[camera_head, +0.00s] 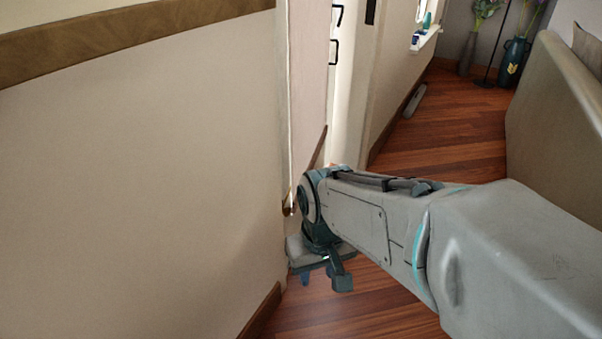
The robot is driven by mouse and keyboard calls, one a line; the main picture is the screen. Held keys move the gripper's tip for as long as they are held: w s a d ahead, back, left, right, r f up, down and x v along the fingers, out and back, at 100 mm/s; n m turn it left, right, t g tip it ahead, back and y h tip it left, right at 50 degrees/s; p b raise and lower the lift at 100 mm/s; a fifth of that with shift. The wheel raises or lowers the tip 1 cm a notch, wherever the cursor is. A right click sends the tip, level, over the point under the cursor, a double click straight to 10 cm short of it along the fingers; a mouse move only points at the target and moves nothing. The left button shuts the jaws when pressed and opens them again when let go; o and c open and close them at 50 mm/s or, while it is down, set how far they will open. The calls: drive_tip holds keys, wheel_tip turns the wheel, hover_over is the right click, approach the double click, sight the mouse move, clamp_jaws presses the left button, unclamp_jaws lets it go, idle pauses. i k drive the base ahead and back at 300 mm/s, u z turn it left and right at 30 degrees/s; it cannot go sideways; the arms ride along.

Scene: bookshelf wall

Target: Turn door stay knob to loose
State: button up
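A small brass-coloured piece (288,205) shows at the edge of the pale wall or door panel, partly hidden behind my arm's wrist joint. It may be the door stay knob, but it is too small to tell its shape or setting. My gripper (324,281) hangs below and to the right of this piece, pointing down over the wooden floor. Its two fingers appear apart, with floor showing between them and nothing visible held. I see no contact between the fingers and the brass piece.
A pale wall (130,190) with a brown rail (120,40) fills the left. A grey-beige couch-like piece (550,115) stands at right. Vases (514,62) are at the back right. Reddish wooden floor (450,130) is clear between the doorway and the couch-like piece.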

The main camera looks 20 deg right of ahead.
sight(287, 212)
drive_tip(key=z, duration=2.45)
drive_tip(key=k, duration=0.85)
drive_tip(key=u, duration=1.05)
drive_tip(key=i, duration=1)
